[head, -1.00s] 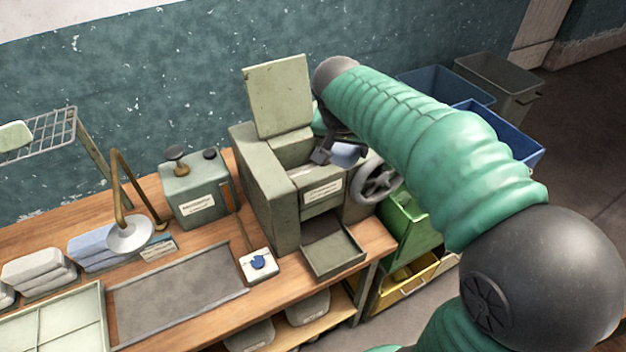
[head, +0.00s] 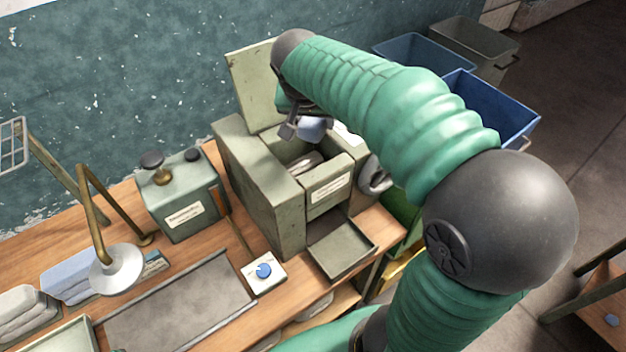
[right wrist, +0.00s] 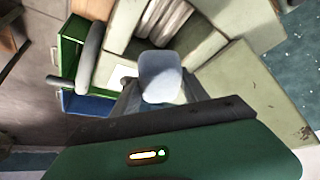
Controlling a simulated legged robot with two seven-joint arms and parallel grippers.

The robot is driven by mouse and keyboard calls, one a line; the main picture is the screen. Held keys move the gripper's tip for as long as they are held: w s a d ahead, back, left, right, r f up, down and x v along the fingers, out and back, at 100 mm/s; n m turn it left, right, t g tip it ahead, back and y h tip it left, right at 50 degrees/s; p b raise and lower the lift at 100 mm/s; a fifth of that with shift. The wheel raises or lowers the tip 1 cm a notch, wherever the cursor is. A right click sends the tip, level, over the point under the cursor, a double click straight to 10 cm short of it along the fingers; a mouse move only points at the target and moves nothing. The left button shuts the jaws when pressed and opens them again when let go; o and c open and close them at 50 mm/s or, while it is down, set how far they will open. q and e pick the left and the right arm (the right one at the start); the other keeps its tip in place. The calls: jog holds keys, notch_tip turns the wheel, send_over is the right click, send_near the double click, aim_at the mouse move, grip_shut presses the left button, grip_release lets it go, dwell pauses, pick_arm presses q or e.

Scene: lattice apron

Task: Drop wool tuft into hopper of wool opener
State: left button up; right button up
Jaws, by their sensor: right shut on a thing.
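The wool opener (head: 258,190) is a grey-green box with its lid (head: 253,85) raised at the back. Its hopper (head: 302,163) is open at the top, with pale ribbed rollers inside; they also show in the right wrist view (right wrist: 165,20). My right gripper (head: 300,130) is shut on a pale blue-grey wool tuft (head: 312,129), held above the back of the hopper opening. In the right wrist view the tuft (right wrist: 160,77) sits between the fingers, close to the opening's edge. My left gripper is not in view.
A tray (head: 342,247) juts from the opener's front, and a handwheel (head: 374,178) is on its right side. A green-grey canister (head: 180,195), a lamp (head: 117,268) and a blue-knobbed switch box (head: 263,271) stand on the bench. Blue bins (head: 490,108) stand behind.

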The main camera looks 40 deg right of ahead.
jog(key=f, duration=0.1)
jog(key=f+b, duration=0.1)
jog(key=f, duration=0.1)
jog(key=shift+w+d, duration=0.2)
jog(key=shift+w, duration=0.2)
jog(key=shift+w+d+f, duration=0.2)
jog(key=shift+w+d, duration=0.1)
jog(key=shift+s+d, duration=0.1)
jog(key=o, duration=1)
jog(key=shift+s+r, duration=0.15)
jog(key=shift+o, duration=1.3)
jog(key=shift+s+a, duration=0.15)
jog(key=shift+a, duration=0.05)
jog(key=shift+o, duration=0.7)
jog(key=shift+a+r, duration=0.1)
jog(key=shift+w+a, duration=0.1)
jog(key=shift+w, duration=0.1)
